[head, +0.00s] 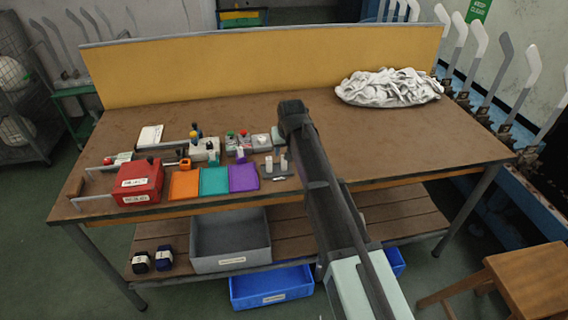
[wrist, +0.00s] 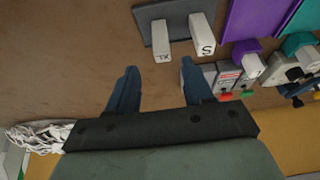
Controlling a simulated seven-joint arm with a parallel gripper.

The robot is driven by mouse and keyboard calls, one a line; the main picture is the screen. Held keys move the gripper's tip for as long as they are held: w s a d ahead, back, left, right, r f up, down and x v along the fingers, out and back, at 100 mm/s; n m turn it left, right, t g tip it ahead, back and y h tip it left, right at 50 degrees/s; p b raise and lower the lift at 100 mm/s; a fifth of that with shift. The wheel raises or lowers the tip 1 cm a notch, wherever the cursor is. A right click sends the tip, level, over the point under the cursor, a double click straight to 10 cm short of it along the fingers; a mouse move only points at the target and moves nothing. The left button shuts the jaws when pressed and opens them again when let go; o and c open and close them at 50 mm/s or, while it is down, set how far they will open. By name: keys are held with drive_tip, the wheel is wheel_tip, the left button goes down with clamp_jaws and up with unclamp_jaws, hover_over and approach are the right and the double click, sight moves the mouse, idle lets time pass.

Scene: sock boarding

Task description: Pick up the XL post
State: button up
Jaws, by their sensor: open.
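The XL post (wrist: 161,37) is a pale block with dark lettering on its end, beside the matching S post (wrist: 203,36). Both stand on a dark grey holder (wrist: 146,16). In the head view, the XL post (head: 283,164) is the right one of the pair and the S post (head: 268,164) the left one, beside the purple tray. My gripper (wrist: 157,79) is open and empty, its two dark fingers apart. The XL post lies ahead of the gap between them, not between the fingertips. In the head view the fingers are hidden behind my arm.
Left of the posts are purple (head: 243,178), teal (head: 214,181) and orange (head: 184,185) trays and a red box (head: 138,182). Small bottles and blocks stand behind the trays. A white cloth pile (head: 388,88) lies back right. The table's right half is otherwise clear.

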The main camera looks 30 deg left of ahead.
sight(284, 163)
drive_tip(key=shift+s+x, duration=0.2)
drive_tip(key=shift+x, duration=1.35)
drive_tip(key=shift+s+x, duration=0.25)
drive_tip(key=shift+x, duration=1.3)
drive_tip(key=shift+d+f, duration=0.15)
drive_tip(key=shift+f, duration=0.05)
drive_tip(key=shift+c, duration=0.2)
clamp_jaws()
